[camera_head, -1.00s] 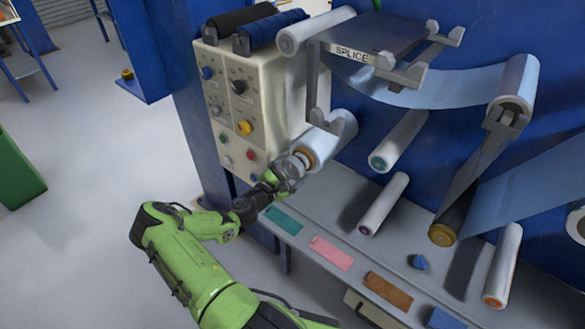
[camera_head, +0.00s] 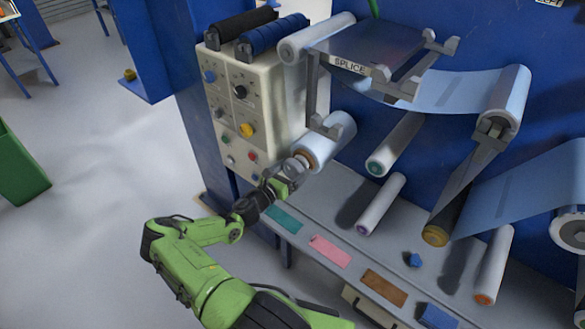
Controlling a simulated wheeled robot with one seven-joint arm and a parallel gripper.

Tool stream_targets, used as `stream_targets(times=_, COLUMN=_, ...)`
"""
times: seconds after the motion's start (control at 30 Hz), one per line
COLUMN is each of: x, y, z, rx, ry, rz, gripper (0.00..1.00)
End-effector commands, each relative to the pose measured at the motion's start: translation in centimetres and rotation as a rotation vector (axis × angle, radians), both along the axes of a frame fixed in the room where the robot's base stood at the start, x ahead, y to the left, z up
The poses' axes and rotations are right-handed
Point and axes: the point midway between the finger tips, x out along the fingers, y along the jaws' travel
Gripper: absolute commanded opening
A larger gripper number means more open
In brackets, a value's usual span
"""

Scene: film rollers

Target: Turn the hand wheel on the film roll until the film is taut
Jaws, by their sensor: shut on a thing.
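The film roll (camera_head: 334,137) is a pale cylinder sticking out from the blue machine, below the splice table (camera_head: 372,46). Its near end carries an orange-brown core and a small hand wheel (camera_head: 301,161), mostly hidden by my gripper. My gripper (camera_head: 293,168) is shut on the hand wheel; its fingertips are small and partly hidden. The pale blue film (camera_head: 450,92) runs from under the splice table to an upper roller (camera_head: 508,95) at the right, bowing slightly downward. A wider stretch of film (camera_head: 530,190) shows lower right.
A cream control box (camera_head: 235,95) with knobs stands just left of the roll. Several rollers, including a teal-ended one (camera_head: 395,145), stick out to the right. Below is a grey shelf (camera_head: 320,210) with coloured strips. Open floor lies at left.

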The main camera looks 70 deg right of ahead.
Motion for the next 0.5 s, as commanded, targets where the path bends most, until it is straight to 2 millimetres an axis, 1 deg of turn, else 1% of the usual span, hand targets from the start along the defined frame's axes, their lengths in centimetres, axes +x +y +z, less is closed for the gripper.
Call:
stream_targets(times=0.2, x=0.02, y=0.01, z=0.03, rx=0.024, ry=0.056, rz=0.000, gripper=0.57)
stream_targets(times=0.5, x=0.03, y=0.01, z=-0.03, rx=0.032, ry=0.073, rz=0.000, gripper=0.57)
